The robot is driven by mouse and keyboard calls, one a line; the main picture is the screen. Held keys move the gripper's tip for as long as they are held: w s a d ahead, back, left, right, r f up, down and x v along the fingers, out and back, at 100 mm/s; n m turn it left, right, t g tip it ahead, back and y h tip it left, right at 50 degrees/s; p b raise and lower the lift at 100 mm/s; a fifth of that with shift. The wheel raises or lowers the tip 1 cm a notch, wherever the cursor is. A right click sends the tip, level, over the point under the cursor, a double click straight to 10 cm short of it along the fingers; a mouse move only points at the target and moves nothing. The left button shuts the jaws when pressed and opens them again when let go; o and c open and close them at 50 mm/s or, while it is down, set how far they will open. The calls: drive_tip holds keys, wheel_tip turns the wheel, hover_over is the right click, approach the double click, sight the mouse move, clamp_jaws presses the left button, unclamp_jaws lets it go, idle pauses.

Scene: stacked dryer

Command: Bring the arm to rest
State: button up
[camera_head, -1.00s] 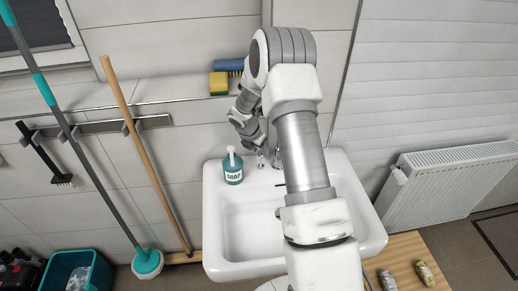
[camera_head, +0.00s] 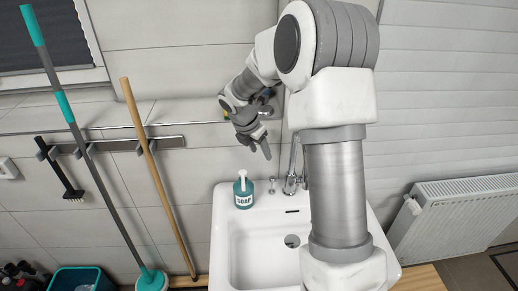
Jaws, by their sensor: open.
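My arm rises in front of the sink, bends at the top and reaches toward the wall. My gripper (camera_head: 260,148) is open and empty, with its fingers pointing down, above the back rim of the white sink (camera_head: 221,245). It is apart from the teal soap bottle (camera_head: 243,192), which stands upright on the sink's back left corner. The tap (camera_head: 292,172) stands to the right of the gripper and below it. My arm hides the right part of the sink.
A mop (camera_head: 88,160), a wooden-handled tool (camera_head: 158,170) and a black brush (camera_head: 60,170) hang at the left wall rail. A teal bin (camera_head: 80,280) is at lower left. A radiator (camera_head: 455,215) is at right. A yellow item on the ledge is mostly hidden.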

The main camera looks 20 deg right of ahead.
drive_tip(key=shift+s+a+r, duration=0.1)
drive_tip(key=shift+a+r, duration=0.05)
drive_tip(key=shift+r, duration=0.15)
